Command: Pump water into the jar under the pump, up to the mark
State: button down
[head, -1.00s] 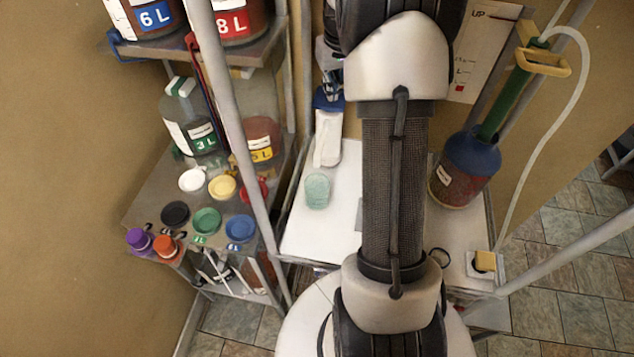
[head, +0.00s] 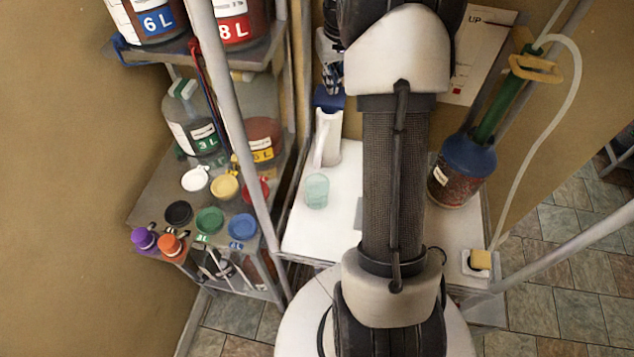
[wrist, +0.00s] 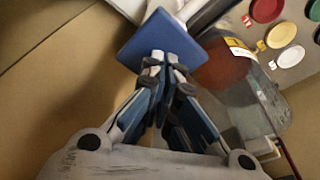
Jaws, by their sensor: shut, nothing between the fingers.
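What looks like the pump (head: 327,138), a white upright body with a blue top (head: 328,98), stands on the white table left of my arm. A small pale-green see-through jar (head: 317,191) stands in front of its foot; its water level and any mark are too small to make out. My gripper (head: 332,78) is partly hidden at the blue top, above the pump. In the wrist view my gripper (wrist: 167,62) is shut and empty, its fingertips over the edge of the blue top (wrist: 160,38). I cannot tell whether they touch it. The jar is not visible in the wrist view.
A blue-shouldered bottle (head: 462,175) with a green tube and hose stands right of my arm. A shelf rack with labelled jugs (head: 192,125) and coloured lids (head: 209,221) is on the left. A grey post (head: 235,110) stands between rack and table.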

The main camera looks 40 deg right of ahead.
jog(key=shift+r+p, duration=1.9)
jog(key=shift+r, duration=0.6)
jog(key=shift+f, duration=0.1)
